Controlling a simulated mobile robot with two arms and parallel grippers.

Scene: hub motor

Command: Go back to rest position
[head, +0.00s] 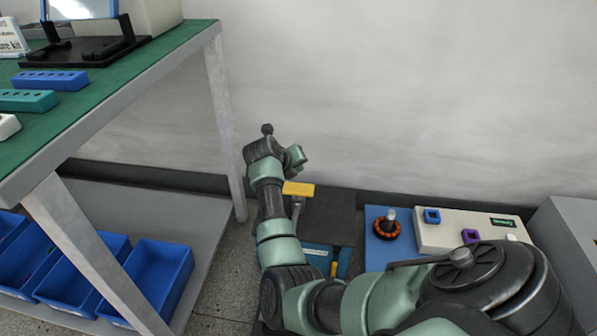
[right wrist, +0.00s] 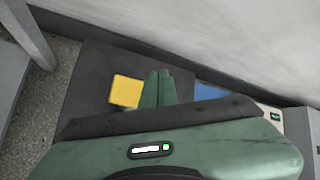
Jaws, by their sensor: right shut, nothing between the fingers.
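My right gripper (head: 297,156) is at the end of the green and black arm that comes in from the lower right of the head view. It hangs above the dark plate (head: 338,208) near the wall. In the right wrist view its two green fingers (right wrist: 157,88) are together and empty. My left gripper is not in view.
A yellow block (head: 299,189) lies on the dark plate. It shows beside the fingers in the right wrist view (right wrist: 126,91). An orange and black ring part (head: 386,228) sits on a blue mat (head: 376,258). A white panel (head: 430,240) is to its right. A green-topped table (head: 130,75) stands at left, above blue bins (head: 165,275).

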